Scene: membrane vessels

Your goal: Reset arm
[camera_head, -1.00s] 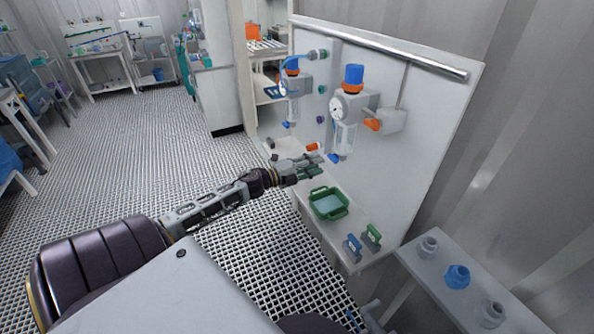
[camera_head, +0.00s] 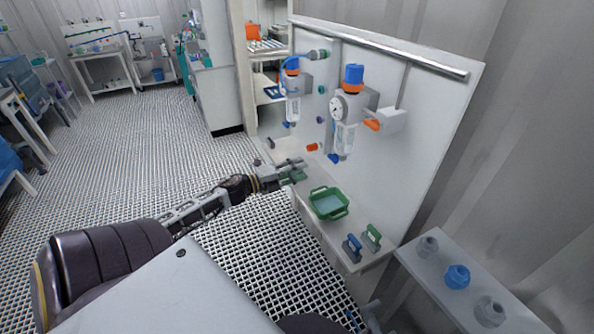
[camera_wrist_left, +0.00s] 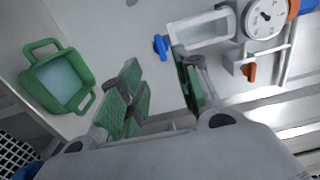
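My left gripper (camera_head: 291,169) reaches in from the left over the front edge of the white bench shelf, left of the green tray (camera_head: 313,209). In the left wrist view its two green-padded fingers (camera_wrist_left: 160,88) stand apart with nothing between them. The green tray also shows at the left of the wrist view (camera_wrist_left: 76,101). It has two handles and holds pale liquid. My right gripper is not seen in any view.
Two filter vessels with gauges hang on the white panel, the nearer one blue-topped (camera_head: 354,76). A blue-handled clip (camera_head: 352,247) and a green-handled clip (camera_head: 371,237) stand on the shelf. A side shelf (camera_head: 440,269) holds grey fittings and a blue one (camera_head: 457,276). Grated floor lies left.

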